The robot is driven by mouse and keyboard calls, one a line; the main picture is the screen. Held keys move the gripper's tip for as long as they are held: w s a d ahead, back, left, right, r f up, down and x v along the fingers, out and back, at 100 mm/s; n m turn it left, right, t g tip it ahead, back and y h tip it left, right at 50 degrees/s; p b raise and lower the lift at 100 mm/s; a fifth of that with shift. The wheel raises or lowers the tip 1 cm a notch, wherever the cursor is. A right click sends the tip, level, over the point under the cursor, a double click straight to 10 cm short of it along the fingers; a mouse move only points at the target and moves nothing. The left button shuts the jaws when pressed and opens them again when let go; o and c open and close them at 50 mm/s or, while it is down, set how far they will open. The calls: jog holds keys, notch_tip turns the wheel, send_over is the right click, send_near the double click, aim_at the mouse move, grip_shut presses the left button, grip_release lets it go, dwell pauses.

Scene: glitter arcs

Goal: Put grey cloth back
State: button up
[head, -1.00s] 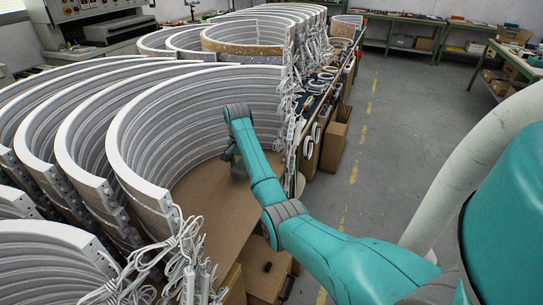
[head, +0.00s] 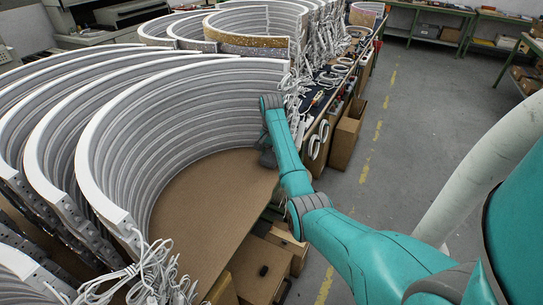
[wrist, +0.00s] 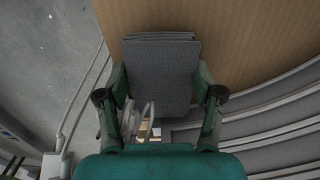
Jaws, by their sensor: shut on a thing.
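The grey cloth (wrist: 160,75) is a folded, flat stack between my gripper's two fingers in the wrist view. My gripper (wrist: 161,88) is shut on it, with one finger at each side edge. Beyond the cloth's far edge lies a brown board surface (wrist: 235,25). In the head view my gripper (head: 267,158) is small and dark below the teal wrist, over the right edge of the brown board (head: 205,205), inside the curve of a white arc. The cloth cannot be made out clearly there.
Large white ribbed arcs (head: 120,130) stand nested at left, with loose white cables (head: 150,280) at their ends. A bench with cable coils (head: 325,85) runs back beyond my gripper. Cardboard boxes (head: 345,135) stand beside it. The grey floor (head: 420,120) at right is open.

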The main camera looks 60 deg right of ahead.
jog(key=shift+f, duration=0.5)
jog(key=shift+f, duration=0.1)
jog(key=o, duration=1.1)
